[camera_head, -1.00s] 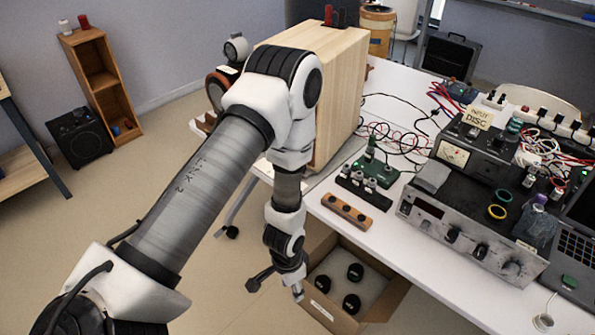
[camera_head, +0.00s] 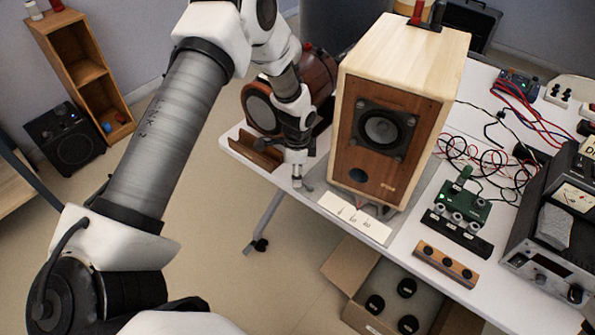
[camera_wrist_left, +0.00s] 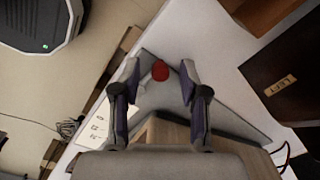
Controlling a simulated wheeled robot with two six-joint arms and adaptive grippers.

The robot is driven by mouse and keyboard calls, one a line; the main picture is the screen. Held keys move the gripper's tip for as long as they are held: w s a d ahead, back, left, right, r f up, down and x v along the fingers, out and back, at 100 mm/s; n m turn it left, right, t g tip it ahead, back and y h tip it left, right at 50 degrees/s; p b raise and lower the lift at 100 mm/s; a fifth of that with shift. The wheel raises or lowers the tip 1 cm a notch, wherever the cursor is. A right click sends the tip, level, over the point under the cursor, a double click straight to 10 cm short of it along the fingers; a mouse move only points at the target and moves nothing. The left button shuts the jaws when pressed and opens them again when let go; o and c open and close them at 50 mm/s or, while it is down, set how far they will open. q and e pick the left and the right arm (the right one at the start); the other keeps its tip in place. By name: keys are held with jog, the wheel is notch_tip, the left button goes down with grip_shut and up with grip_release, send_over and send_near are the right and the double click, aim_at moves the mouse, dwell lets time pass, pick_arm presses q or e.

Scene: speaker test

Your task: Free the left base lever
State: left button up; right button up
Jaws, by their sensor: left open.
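The wooden speaker (camera_head: 385,130) stands on a grey base (camera_head: 424,190) on the white table, its driver facing me. A brown face with a small LEFT label (camera_wrist_left: 280,86) shows in the left wrist view. In that view a red knob (camera_wrist_left: 160,70), which looks like the left base lever's tip, sits over the grey base (camera_wrist_left: 232,122). My left gripper (camera_head: 298,183) is open at the table's front edge, left of the speaker. Its two fingers lie either side of the knob, with no clear contact. The knob is not clear in the head view. My right gripper is not in view.
A white marked card (camera_head: 350,214) lies before the speaker. A brown round-fronted device (camera_head: 262,108) stands behind my left wrist. A wooden strip with black knobs (camera_head: 445,264), a green circuit board (camera_head: 462,206) and cables are to the right. An open carton (camera_head: 352,262) is below the edge.

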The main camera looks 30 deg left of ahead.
pick_arm(q)
grip_shut()
jog(key=shift+s, duration=0.1)
jog(key=n+p, duration=0.1)
jog(key=s+n+p, duration=0.1)
jog(key=n, duration=0.1)
jog(key=shift+s+r+p, duration=0.1)
jog(key=shift+r+p, duration=0.05)
jog(key=shift+p, duration=0.15)
jog(key=n+p, duration=0.1)
jog(key=n, duration=0.1)
jog(key=s+n+p, duration=0.1)
jog(key=shift+s+d+n, duration=0.2)
jog(key=shift+d+n, duration=0.1)
jog(key=shift+n, duration=0.1)
jog(key=shift+s+d+n+p, duration=0.35)
jog(key=shift+n+p, duration=0.6)
jog(key=shift+n, duration=0.25)
jog(key=shift+s+d+n+p, duration=0.2)
jog(key=shift+d+n+p, duration=0.15)
jog(key=shift+n+p, duration=0.75)
jog(key=shift+s+d+n+p, duration=0.35)
jog(key=shift+n+p, duration=0.45)
jog(key=shift+n, duration=0.5)
jog(key=shift+w, duration=0.1)
